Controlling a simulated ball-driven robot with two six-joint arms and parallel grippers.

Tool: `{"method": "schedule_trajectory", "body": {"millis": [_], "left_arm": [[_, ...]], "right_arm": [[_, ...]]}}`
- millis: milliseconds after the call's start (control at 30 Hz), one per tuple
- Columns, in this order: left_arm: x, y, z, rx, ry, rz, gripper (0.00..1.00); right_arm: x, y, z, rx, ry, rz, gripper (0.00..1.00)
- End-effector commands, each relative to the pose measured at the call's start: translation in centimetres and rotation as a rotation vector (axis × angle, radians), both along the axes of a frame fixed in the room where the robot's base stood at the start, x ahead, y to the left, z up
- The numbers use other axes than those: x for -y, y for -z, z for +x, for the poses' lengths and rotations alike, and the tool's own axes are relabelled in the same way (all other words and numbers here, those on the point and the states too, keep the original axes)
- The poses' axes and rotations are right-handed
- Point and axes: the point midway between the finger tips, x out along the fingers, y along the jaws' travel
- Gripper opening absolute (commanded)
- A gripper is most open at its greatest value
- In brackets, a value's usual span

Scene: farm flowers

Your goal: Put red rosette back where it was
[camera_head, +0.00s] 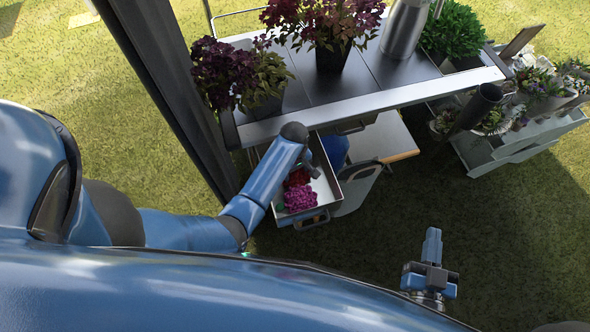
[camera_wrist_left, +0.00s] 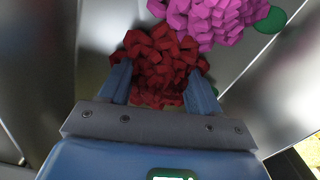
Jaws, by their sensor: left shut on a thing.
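The red rosette (camera_wrist_left: 158,62) is between the two fingers of my left gripper (camera_wrist_left: 160,88), inside an open metal drawer (camera_wrist_left: 102,22). My left gripper is shut on it. In the head view the red rosette (camera_head: 297,177) shows as a small dark red patch, partly hidden by my left arm. A magenta rosette (camera_wrist_left: 222,18) with green leaves lies right beside it, and also shows in the head view (camera_head: 300,199).
The drawer hangs out under a dark-topped cart (camera_head: 372,78). Purple potted plants (camera_head: 238,75), a metal can (camera_head: 404,28) and a green plant (camera_head: 455,30) stand on top. A grey planter shelf (camera_head: 520,140) stands at right.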

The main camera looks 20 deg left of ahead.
Motion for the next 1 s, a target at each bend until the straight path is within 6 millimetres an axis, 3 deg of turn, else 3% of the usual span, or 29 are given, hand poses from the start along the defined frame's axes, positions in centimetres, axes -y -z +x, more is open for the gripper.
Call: {"method": "schedule_trajectory", "body": {"millis": [167,200,333,767,1000], "left_arm": [[0.0,0.5,0.0,-0.001,0.0,0.001,0.14],[0.0,0.4,0.0,0.0,0.0,0.0,0.67],[0.0,0.5,-0.1,-0.003,0.0,0.0,0.87],[-0.1,-0.2,-0.2,-0.004,-0.001,0.001,0.88],[-0.1,-3.8,0.1,0.001,-0.001,0.0,0.88]], "right_arm": [[0.0,0.3,0.0,0.0,0.0,0.0,0.0],[0.0,0.2,0.0,0.0,0.0,0.0,0.0],[0.0,0.2,0.0,0.0,0.0,0.0,0.0],[0.0,-0.1,0.0,0.0,0.0,0.0,0.0],[0.0,-0.3,0.0,0.0,0.0,0.0,0.0]]}}
